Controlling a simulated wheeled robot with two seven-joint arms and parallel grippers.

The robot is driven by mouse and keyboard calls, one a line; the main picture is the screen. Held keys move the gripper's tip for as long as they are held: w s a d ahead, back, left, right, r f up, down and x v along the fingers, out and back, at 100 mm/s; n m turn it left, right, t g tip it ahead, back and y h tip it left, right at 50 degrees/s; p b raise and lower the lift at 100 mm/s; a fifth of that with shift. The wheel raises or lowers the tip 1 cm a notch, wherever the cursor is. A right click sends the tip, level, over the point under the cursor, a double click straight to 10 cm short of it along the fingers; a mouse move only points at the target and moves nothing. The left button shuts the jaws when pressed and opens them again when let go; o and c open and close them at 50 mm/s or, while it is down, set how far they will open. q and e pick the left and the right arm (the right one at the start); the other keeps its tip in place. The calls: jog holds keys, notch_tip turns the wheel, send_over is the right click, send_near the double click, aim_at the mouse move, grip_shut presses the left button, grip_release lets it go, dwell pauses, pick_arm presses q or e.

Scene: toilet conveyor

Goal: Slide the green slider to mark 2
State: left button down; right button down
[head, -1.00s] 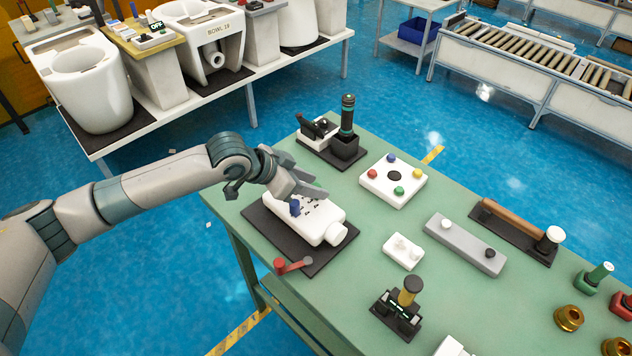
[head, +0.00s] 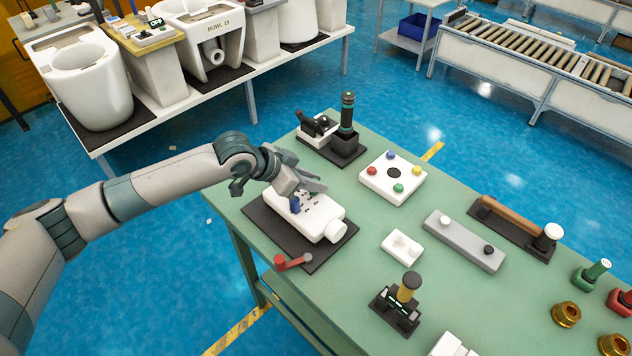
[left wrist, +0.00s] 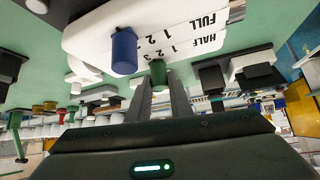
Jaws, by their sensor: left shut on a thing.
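The white slider box (head: 322,222) lies on a dark mat (head: 258,222) at the table's near left corner. In the left wrist view its top (left wrist: 90,35) carries the words FULL and HALF with numbers 1, 2 and 3. The green slider (left wrist: 160,73) stands beside the HALF row; I cannot tell which mark it is level with. My left gripper (left wrist: 160,88) is shut on it. In the head view this gripper (head: 311,184) is over the box and the green slider is hidden. The blue slider (head: 295,204) is beside the gripper, apart from it (left wrist: 124,52). My right gripper is out of view.
A red-knobbed lever (head: 291,262) sits by the box's mat near the table edge. A black stand with a dark cylinder (head: 347,125) and a white pad with coloured buttons (head: 380,189) are behind. A small white switch block (head: 403,249) is to the right.

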pick_arm(q)
jog(key=shift+w+a, duration=0.45)
jog(key=shift+a, duration=0.05)
jog(key=c, duration=1.6)
grip_release()
jog(key=shift+b+v, duration=2.05)
jog(key=shift+v, duration=6.65)
